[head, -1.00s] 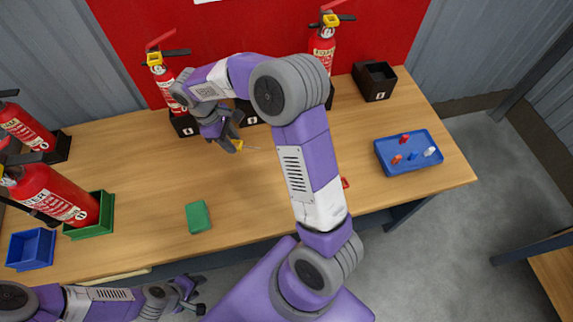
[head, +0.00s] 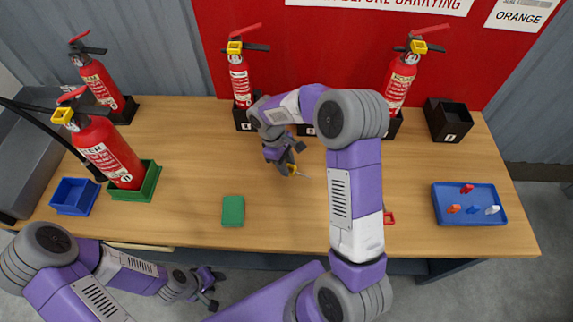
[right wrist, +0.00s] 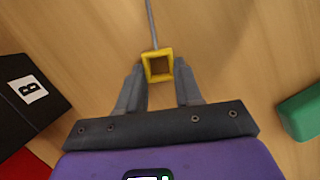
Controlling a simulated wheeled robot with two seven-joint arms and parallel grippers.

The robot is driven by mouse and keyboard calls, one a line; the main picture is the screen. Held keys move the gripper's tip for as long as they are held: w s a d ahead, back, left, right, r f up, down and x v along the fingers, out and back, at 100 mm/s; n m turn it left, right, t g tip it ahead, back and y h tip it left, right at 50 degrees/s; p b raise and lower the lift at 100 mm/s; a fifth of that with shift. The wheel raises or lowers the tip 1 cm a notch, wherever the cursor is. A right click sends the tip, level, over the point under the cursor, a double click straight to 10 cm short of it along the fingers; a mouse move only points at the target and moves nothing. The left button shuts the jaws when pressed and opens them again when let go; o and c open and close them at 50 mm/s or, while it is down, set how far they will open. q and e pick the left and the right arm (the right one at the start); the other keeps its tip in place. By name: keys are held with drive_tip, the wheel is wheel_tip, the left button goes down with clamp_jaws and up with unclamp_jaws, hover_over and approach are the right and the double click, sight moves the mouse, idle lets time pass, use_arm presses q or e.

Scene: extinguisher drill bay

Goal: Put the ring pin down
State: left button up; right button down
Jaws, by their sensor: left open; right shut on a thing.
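The ring pin is a yellow square ring with a thin grey rod. It shows in the right wrist view (right wrist: 157,66) between my fingertips, its rod pointing away from the wrist, over bare wood. My right gripper (right wrist: 160,82) is shut on the ring. In the head view my right gripper (head: 292,168) is over the middle of the table, with the ring pin (head: 294,170) at its tip; I cannot tell whether the pin touches the wood. My left gripper (head: 207,290) is open and empty, in front of the table's front edge.
A green block (head: 233,211) lies left of the right gripper. Extinguishers stand in holders behind and at left, one in a green tray (head: 150,182). A blue bin (head: 74,197) is at left. A blue tray (head: 470,218) with several small pegs lies at right. My right arm partly hides a red object (head: 389,218).

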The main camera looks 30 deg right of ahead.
drive_tip(key=shift+r, duration=0.1)
drive_tip(key=shift+f, duration=0.2)
drive_tip(key=c, duration=0.8)
unclamp_jaws()
drive_tip(key=shift+o, duration=0.2)
drive_tip(key=p+v, duration=0.4)
drive_tip(key=v, duration=0.8)
drive_tip(key=shift+r, duration=0.25)
drive_tip(key=shift+s+d, duration=0.1)
drive_tip(key=shift+s, duration=0.05)
